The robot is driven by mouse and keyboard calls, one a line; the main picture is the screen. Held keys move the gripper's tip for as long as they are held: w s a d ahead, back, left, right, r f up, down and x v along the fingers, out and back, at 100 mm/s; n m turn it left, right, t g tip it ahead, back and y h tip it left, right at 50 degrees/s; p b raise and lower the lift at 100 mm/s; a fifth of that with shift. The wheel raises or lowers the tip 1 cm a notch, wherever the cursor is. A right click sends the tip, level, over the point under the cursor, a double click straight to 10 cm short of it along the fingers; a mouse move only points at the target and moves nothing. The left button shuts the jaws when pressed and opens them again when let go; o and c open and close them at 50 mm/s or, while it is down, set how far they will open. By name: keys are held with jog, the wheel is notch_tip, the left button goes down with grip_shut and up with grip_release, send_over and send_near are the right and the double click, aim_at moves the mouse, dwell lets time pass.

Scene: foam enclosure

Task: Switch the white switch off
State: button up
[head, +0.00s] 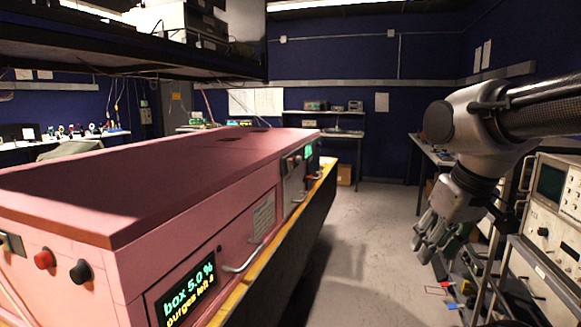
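The pink foam enclosure (150,195) fills the left and centre. Its near end carries a red button (44,258), a black knob (80,272) and a pale plate with a dark part (12,243), cut by the picture's left edge. I cannot tell whether this pale part is the white switch, and no other clear white switch shows. My gripper (437,240) hangs at the right, pointing down, well apart from the enclosure. I see nothing clearly held in it. Its fingers overlap the clutter behind, so its opening is unclear.
A metal handle (243,262) sticks out of the enclosure's long side. An instrument rack (550,235) stands right. Grey floor (335,250) lies open between. A dark shelf (130,50) overhangs the left.

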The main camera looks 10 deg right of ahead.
jog(key=shift+f, duration=0.3)
jog(key=c, duration=0.6)
jog(key=f, duration=0.1)
jog(key=w+f+g, duration=0.2)
jog(key=f, duration=0.1)
jog(key=shift+w+d, duration=0.2)
jog(key=shift+d, duration=0.05)
grip_shut()
jog(key=w+f+m+t, duration=0.3)
jog(key=w, duration=1)
jog(key=w+f+m+t, duration=0.2)
jog(key=w+f+m, duration=0.15)
jog(key=w, duration=0.85)
jog(key=w+a+r+m+t+y, duration=0.2)
jog(key=w+a+r+m+t, duration=0.1)
jog(key=w+r, duration=0.3)
jog(key=w+a+r+m+t+y, duration=0.2)
jog(key=w+a+r+m+t, duration=0.1)
jog(key=w+r+t, duration=0.3)
notch_tip(320, 180, up, 2)
jog(key=shift+w+a+r+m, duration=0.2)
jog(key=shift+a+r+m, duration=0.05)
jog(key=shift+m, duration=0.5)
